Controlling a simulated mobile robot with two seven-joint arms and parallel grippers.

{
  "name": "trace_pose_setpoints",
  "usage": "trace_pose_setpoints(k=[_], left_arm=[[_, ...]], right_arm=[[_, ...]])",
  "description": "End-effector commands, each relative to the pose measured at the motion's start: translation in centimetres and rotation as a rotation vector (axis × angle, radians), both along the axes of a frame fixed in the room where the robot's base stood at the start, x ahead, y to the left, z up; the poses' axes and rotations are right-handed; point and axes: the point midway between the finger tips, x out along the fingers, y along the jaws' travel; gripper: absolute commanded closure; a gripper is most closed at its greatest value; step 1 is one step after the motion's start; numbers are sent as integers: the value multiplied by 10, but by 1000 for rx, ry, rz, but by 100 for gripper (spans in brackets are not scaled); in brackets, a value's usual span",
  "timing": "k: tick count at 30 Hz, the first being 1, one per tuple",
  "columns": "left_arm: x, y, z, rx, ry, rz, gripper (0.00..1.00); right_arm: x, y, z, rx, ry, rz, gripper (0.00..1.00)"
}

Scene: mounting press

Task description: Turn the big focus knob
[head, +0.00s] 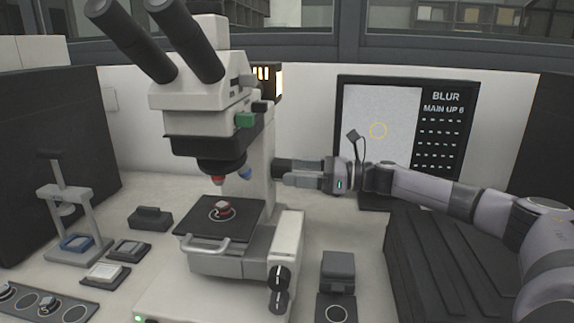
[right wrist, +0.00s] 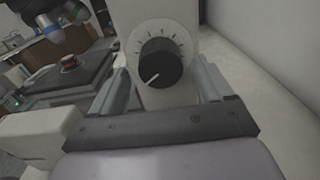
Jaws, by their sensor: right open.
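The big focus knob (right wrist: 161,63) is black with a white pointer line, on a pale plate with dial ticks on the microscope's side. In the right wrist view its pointer aims to the lower left. My right gripper (right wrist: 160,85) is open, with one finger on each side of the knob; I cannot tell whether they touch it. My left gripper is not in view.
A monitor (head: 380,130) behind my right arm reads "BLUR" and "MAIN UP 6". The stage (head: 190,228) holds a small red-rimmed sample (head: 221,209). Two smaller black knobs (head: 279,279) sit low on the base. A small press (head: 70,215) and trays stand at left.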

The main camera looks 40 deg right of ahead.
Motion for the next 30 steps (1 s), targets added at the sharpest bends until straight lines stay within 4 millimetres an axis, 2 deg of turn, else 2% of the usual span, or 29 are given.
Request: trace_pose_setpoints(k=[1,7,19,20,24,25,30], left_arm=[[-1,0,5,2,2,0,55],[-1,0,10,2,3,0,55],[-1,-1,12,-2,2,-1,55],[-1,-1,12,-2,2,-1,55],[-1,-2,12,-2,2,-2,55],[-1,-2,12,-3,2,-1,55],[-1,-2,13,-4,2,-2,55]], right_arm=[[5,5,4,3,-4,2,20],[18,14,2,2,-1,0,20],[22,17,0,-1,1,0,20],[22,17,0,-1,1,0,24],[22,17,0,0,0,0,69],[22,17,0,0,0,0,76],[22,17,0,2,3,1,76]])
